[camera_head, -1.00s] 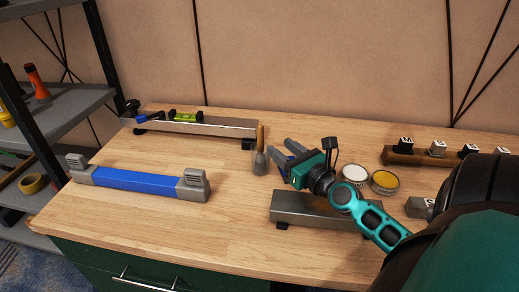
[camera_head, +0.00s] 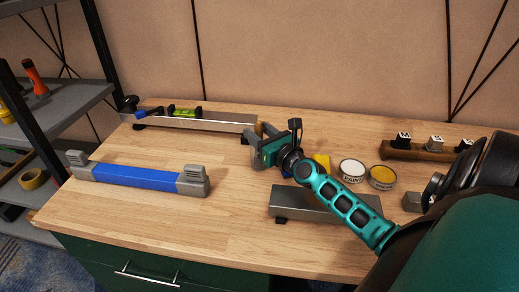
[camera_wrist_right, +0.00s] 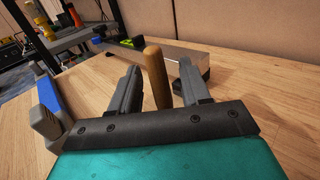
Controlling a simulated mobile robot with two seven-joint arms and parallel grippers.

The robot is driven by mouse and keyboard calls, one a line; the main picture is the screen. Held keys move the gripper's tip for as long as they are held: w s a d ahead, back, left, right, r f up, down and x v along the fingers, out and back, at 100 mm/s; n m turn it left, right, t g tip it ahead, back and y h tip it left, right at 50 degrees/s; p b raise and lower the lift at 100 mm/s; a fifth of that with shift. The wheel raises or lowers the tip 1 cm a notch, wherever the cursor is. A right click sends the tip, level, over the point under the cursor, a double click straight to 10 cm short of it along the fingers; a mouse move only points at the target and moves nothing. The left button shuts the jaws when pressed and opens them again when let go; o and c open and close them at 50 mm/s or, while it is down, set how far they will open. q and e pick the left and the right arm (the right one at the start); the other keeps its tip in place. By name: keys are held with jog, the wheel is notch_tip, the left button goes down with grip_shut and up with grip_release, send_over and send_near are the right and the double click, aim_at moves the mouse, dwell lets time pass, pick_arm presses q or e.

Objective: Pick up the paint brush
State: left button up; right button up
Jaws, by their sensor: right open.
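The paint brush (camera_wrist_right: 155,77) shows in the right wrist view as an upright wooden handle. It stands between the two fingers of my right gripper (camera_wrist_right: 159,70), with a gap on either side; its lower end is hidden behind the gripper's body. In the head view, my right gripper (camera_head: 257,142) is at the brush's place near the middle of the workbench (camera_head: 190,232), and it hides most or all of the brush. The fingers are apart. My left gripper is not in view.
A metal rail with a green level (camera_head: 185,112) lies behind. A blue bar with grey ends (camera_head: 137,178) lies at left. A grey metal block (camera_head: 310,202), paint cans (camera_head: 352,171) and a yellow item (camera_head: 322,162) are at right. The bench front is clear.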

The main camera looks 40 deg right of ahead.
jog(key=c, duration=0.4)
grip_shut()
jog(key=shift+r, duration=0.1)
jog(key=shift+r+p, duration=0.4)
notch_tip(320, 180, up, 6)
jog(key=p, duration=0.3)
jog(key=shift+f, duration=0.15)
notch_tip(320, 180, up, 13)
jog(key=shift+r, duration=0.2)
